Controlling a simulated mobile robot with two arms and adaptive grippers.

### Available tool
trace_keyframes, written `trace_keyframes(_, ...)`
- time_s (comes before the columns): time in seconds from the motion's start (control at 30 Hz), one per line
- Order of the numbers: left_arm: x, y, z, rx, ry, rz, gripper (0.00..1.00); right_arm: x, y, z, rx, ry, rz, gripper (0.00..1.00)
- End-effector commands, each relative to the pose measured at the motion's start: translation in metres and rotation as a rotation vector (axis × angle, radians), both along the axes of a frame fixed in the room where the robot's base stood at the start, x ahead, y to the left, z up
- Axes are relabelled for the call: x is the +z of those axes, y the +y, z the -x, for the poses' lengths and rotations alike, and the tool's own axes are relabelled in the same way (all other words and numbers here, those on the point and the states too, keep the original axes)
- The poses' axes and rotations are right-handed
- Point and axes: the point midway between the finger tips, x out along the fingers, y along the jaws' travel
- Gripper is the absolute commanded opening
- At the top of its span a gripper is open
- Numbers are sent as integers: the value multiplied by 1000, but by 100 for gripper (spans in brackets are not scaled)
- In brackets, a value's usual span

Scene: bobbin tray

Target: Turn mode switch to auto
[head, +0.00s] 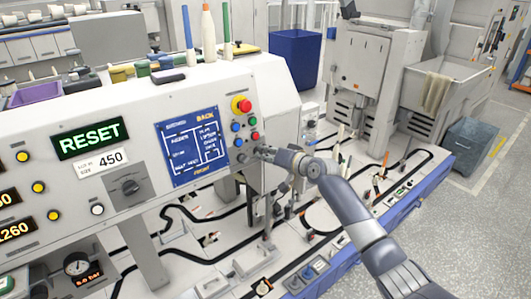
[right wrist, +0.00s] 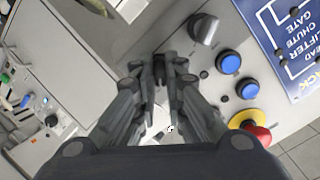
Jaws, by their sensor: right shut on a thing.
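The control panel (head: 225,100) is a white slanted front with buttons along its right end. My right gripper (head: 262,152) reaches in from the lower right and is at the lower right of the button group. In the right wrist view my gripper (right wrist: 165,80) has its fingers closed around a small dark switch knob (right wrist: 167,57) on the panel, which seems to be the mode switch. The fingers hide most of it, and I cannot read its position or labels. My left gripper is not in view.
Below runs a conveyor with black tracks (head: 310,215).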

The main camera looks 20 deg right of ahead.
Motion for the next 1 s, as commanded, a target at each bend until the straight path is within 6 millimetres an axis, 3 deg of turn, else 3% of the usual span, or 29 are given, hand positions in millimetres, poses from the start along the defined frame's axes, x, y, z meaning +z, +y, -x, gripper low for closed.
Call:
trace_keyframes(0.77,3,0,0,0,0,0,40,1,-1,0,-25,31,-91,0)
trace_keyframes(0.8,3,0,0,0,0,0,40,1,-1,0,-26,32,-90,20)
trace_keyframes(0.83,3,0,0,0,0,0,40,1,-1,0,-26,32,-90,27)
trace_keyframes(0.87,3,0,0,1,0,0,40,0,-1,0,-26,32,-90,31)
trace_keyframes(1.0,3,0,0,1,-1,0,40,0,-1,0,-25,31,-90,31)
